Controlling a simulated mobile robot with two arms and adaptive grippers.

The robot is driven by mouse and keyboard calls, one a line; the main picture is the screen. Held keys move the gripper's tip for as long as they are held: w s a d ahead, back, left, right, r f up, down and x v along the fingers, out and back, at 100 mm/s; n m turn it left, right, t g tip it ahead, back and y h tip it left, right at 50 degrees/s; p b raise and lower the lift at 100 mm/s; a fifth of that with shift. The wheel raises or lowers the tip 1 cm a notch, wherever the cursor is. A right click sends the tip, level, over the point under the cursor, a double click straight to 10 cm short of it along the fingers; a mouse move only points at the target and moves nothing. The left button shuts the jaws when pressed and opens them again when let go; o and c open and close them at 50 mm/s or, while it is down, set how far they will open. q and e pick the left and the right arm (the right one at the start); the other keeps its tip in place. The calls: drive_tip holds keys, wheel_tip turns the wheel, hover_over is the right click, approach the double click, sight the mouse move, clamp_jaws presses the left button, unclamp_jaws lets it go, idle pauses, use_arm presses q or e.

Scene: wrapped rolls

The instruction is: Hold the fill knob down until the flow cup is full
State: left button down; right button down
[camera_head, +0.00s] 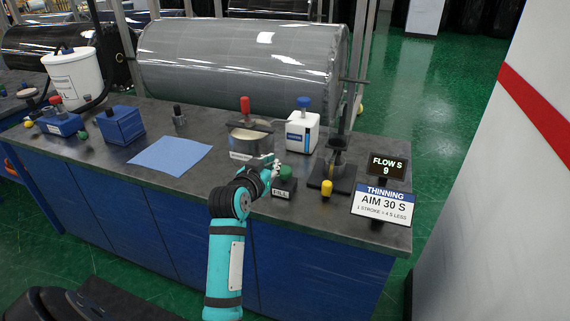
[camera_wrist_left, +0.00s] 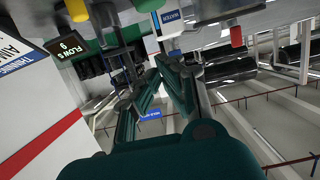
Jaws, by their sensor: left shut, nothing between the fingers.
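The green fill knob (camera_head: 286,172) sits on a small dark block with a white label (camera_head: 281,192) near the bench's front edge. My left gripper (camera_head: 273,166) is shut and empty, just left of the knob in the head view; I cannot tell whether it touches it. The flow cup (camera_head: 337,157) stands on a dark stand to the right of the knob, with a yellow knob (camera_head: 327,188) in front. Its fill level cannot be seen. The flow display (camera_head: 387,167) reads "FLOW S 9" and also shows in the left wrist view (camera_wrist_left: 66,46). My right gripper is out of view.
A sign (camera_head: 382,205) reads "THINNING AIM 30 S". Behind my gripper stand a metal pot (camera_head: 249,142) with a red-topped handle and a white can (camera_head: 302,134) with a blue cap. A blue sheet (camera_head: 171,155) lies left. A large grey wrapped roll (camera_head: 235,60) lies behind the bench.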

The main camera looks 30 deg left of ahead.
use_arm(q)
drive_tip(key=p, duration=0.1)
hover_over(284, 173)
wheel_tip(284, 173, down, 2)
drive_tip(key=shift+f, duration=0.15)
drive_tip(key=f, duration=0.2)
drive_tip(key=shift+w+f, duration=0.2)
drive_tip(key=shift+f, duration=0.15)
drive_tip(key=shift+s+f, duration=0.1)
drive_tip(key=shift+f, duration=0.65)
drive_tip(key=shift+f, duration=0.1)
